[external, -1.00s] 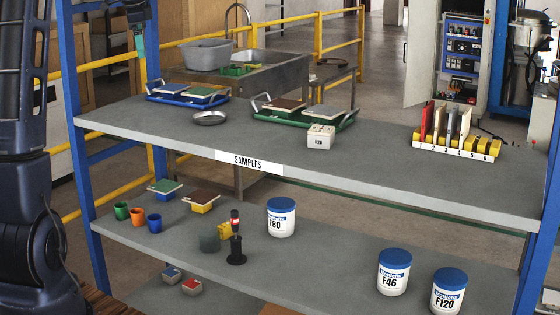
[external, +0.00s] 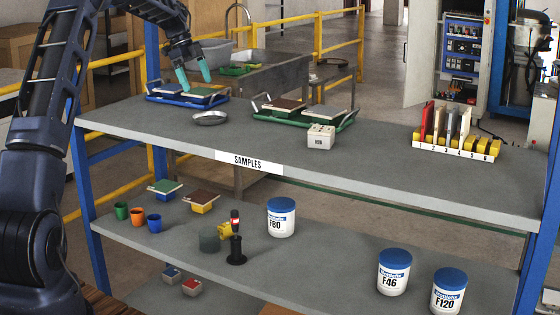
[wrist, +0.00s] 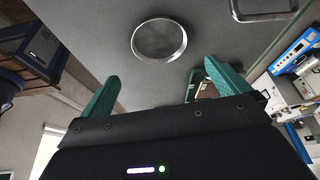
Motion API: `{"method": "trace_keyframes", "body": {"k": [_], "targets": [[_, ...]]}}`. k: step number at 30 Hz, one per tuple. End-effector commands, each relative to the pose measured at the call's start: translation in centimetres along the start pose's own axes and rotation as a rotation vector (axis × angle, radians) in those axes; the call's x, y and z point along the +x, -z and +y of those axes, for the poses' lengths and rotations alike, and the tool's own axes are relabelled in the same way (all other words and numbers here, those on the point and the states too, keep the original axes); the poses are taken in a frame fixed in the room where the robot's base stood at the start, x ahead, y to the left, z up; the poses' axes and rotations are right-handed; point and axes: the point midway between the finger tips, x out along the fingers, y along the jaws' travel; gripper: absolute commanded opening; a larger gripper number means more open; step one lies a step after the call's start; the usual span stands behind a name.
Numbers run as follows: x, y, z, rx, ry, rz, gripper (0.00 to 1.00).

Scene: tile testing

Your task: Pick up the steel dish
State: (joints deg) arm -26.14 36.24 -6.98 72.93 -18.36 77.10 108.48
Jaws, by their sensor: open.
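The steel dish (external: 210,118) is a shallow round silver dish lying on the upper grey shelf, in front of the blue tray. In the wrist view the dish (wrist: 159,41) shows near the top, beyond the fingertips and roughly between them. My gripper (external: 194,78) has teal fingers and is open and empty, above the blue tray, up and slightly left of the dish in the external view. In the wrist view my gripper (wrist: 151,82) shows its two fingers wide apart, with nothing between them.
The blue tray (external: 152,97) with sample tiles stands behind the dish. A green tray (external: 342,125) with tiles stands to its right, with a small white block (external: 320,137) in front. A numbered tile rack (external: 455,150) stands far right. The shelf's middle is clear.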

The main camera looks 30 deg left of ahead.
Motion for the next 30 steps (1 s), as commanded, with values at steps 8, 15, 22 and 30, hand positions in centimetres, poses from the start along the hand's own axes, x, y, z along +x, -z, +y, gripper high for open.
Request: {"method": "trace_keyframes", "body": {"k": [8, 15, 22, 30], "targets": [[3.6, 0.0, 0.1, -0.002, -0.002, -0.001, 1.0], [5.4, -0.1, 0.1, -0.003, 0.0, -0.002, 1.0], [7.9, -0.3, 0.1, -0.002, -0.003, -0.002, 1.0], [10.4, -0.3, 0.1, -0.003, 0.0, -0.002, 1.0]]}}
